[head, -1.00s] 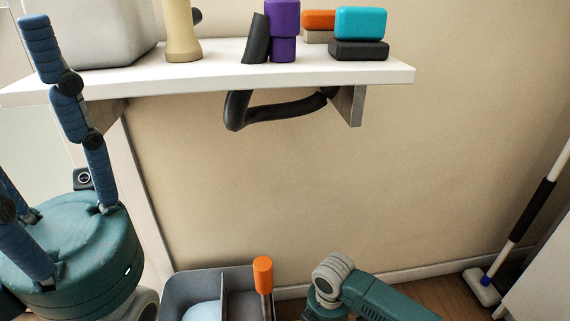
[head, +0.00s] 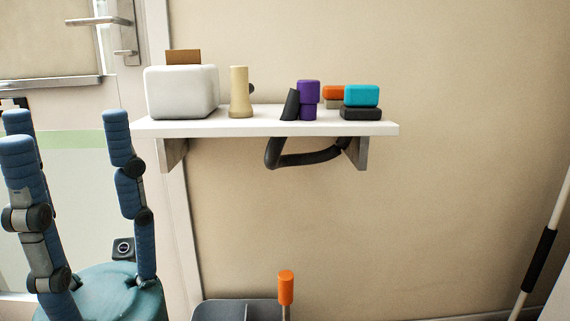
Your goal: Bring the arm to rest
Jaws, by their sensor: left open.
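My left gripper (head: 78,165) stands at the left of the head view, its blue segmented fingers pointing up from a teal palm. The fingers are spread apart with nothing between them. It is left of the white shelf (head: 265,128) and apart from it, in front of the door. My right gripper is out of view.
The wall shelf holds a white toaster (head: 181,92), a cream vase-like object (head: 239,93), a purple object (head: 307,100) and stacked blocks (head: 361,96). A grey bin (head: 222,311) with an orange-handled tool (head: 286,288) is below. A pole (head: 541,257) leans at right.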

